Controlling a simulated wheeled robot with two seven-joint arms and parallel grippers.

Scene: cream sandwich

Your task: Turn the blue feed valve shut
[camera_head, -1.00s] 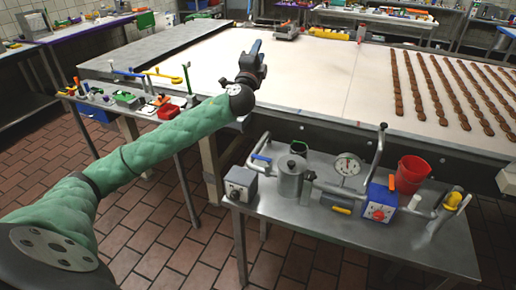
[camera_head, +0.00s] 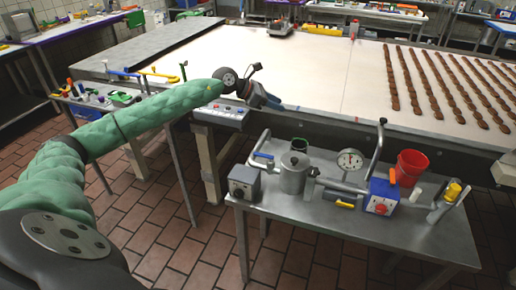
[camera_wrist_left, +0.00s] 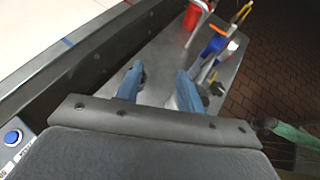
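A blue lever handle (camera_head: 263,155) sits on a pipe at the left end of the steel side table; I take it for the feed valve. The pipe runs by a steel pot (camera_head: 294,173). My left gripper (camera_head: 263,97) is above and behind the handle, apart from it, over the near edge of the large pale table. In the left wrist view its two blue fingers (camera_wrist_left: 160,76) are spread with nothing between them. They point toward the steel table, and I cannot make out the blue handle there. My right gripper is not in view.
The steel table also holds a grey box (camera_head: 244,182), a gauge (camera_head: 350,160), a bent upright pipe (camera_head: 379,140), a blue box with a red knob (camera_head: 381,195) and a red bucket (camera_head: 411,167). A control panel (camera_head: 220,113) is below my left wrist.

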